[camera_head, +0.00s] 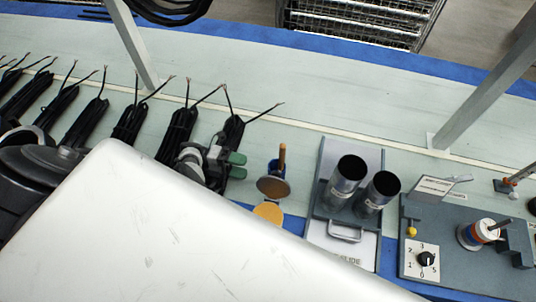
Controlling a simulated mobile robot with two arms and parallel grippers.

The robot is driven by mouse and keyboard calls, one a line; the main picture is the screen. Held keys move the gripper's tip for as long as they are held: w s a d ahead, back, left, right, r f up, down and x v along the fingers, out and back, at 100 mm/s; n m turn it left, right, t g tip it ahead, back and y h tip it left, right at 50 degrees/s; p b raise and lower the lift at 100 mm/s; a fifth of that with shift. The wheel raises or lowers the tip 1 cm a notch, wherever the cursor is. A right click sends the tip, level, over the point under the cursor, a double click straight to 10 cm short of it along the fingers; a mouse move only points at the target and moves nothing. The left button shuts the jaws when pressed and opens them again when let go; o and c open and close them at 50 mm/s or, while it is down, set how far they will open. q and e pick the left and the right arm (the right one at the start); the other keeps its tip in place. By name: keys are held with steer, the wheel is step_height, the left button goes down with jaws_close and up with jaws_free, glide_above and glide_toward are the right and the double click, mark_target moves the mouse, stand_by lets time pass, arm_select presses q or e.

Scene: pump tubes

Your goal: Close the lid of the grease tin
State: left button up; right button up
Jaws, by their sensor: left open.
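The grease tin (268,212) appears as a round yellow-orange surface near the front edge of the bench, partly hidden by a large white shape in front. A round brown disc (273,187) with a dark rim stands tilted just behind it and looks like its raised lid; the hinge cannot be made out. My left gripper (239,165) has green fingertips, is open with a small gap and nothing visible between them, and is left of the disc, apart from it. My right gripper is not in view.
A blue holder with a wooden-handled tool (282,156) stands right behind the disc. Two dark metal cylinders (346,180) stand in a grey tray (325,195) to the right, beside a dial panel (421,261). Black cable bundles (178,133) lie to the left.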

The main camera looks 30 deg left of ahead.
mark_target(275, 183)
arm_select(q)
steer(key=x, duration=0.9)
steer(key=shift+d, duration=0.45)
steer(key=shift+s+r, duration=0.1)
jaws_close()
